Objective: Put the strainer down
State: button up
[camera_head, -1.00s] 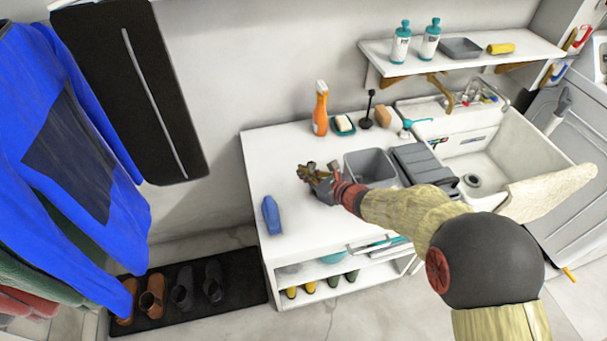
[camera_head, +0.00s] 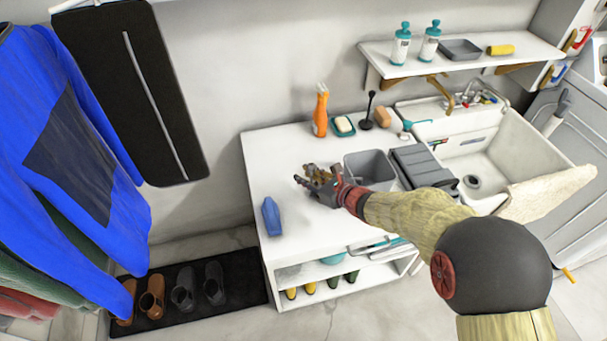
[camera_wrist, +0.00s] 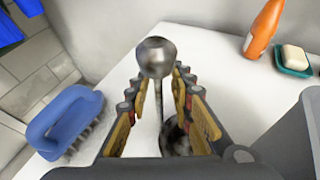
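The strainer (camera_wrist: 156,58) shows in the wrist view as a shiny grey metal knob on a thin stem, with a dark round part lower down. It appears to stand on the white counter (camera_wrist: 233,85), though its base is partly hidden by my gripper. My gripper (camera_wrist: 157,95) is open, with its yellow-padded fingers on either side of the strainer and gaps showing between them and the stem. In the head view my gripper (camera_head: 316,176) is low over the counter, left of the grey bin, and the strainer cannot be made out clearly.
A blue brush (camera_head: 271,215) lies left of my gripper. A grey bin (camera_head: 371,168) stands close on its right. The sink (camera_head: 510,150) is farther right.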

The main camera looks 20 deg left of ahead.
jog(key=p+v, duration=0.2)
jog(key=v, duration=0.9)
